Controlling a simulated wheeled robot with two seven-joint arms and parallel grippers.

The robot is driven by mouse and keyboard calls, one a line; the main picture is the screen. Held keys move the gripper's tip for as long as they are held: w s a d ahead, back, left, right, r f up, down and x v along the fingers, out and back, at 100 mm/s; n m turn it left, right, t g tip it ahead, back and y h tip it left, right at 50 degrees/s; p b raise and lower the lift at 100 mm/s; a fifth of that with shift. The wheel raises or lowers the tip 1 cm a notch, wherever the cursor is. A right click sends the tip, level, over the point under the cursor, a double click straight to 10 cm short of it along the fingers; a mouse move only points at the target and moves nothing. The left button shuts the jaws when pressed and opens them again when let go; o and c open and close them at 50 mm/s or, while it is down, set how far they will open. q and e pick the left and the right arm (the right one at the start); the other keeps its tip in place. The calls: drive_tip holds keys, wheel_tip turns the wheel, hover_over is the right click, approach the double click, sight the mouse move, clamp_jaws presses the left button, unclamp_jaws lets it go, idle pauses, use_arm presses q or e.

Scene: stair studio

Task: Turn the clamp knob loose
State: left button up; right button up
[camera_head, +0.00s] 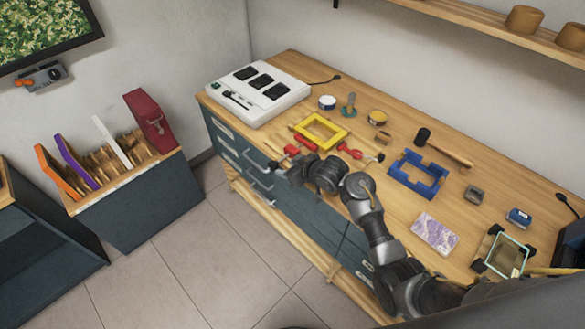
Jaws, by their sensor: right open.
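A yellow frame (320,129) lies on the workbench, with red clamp parts around it. One red clamp part (292,149) sits at the bench's front edge, right by my right gripper. Another red clamp part (349,150) is at the frame's right side, with a thin bar leading to a small dark end (381,157). Which piece is the clamp knob is too small to tell. My right gripper (274,169) is open at the front edge of the bench, just in front of the near red part. I cannot tell whether it touches it. My left gripper is out of view.
A white charger box (258,92) stands at the bench's far left. Tins, a mallet (445,147), a blue frame (418,174) and a patterned box (434,233) lie to the right. A low cabinet (150,207) stands left, beyond open floor (205,262).

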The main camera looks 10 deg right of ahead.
drive_tip(key=shift+v, duration=1.1)
drive_tip(key=t+y+b, duration=0.4)
drive_tip(key=t+b, duration=0.2)
drive_tip(key=b, duration=0.6)
approach(269, 163)
drive_tip(key=f, duration=0.1)
drive_tip(key=b+x, duration=0.2)
drive_tip(key=x, duration=0.1)
drive_tip(key=b+x, duration=0.2)
drive_tip(key=x, duration=0.1)
drive_tip(key=b+x, duration=0.3)
drive_tip(key=x, duration=0.1)
drive_tip(key=shift+w+d+f, duration=0.35)
drive_tip(key=shift+w+a+r+b, duration=0.15)
drive_tip(key=shift+w+a+b, duration=0.15)
drive_tip(key=shift+w, duration=0.05)
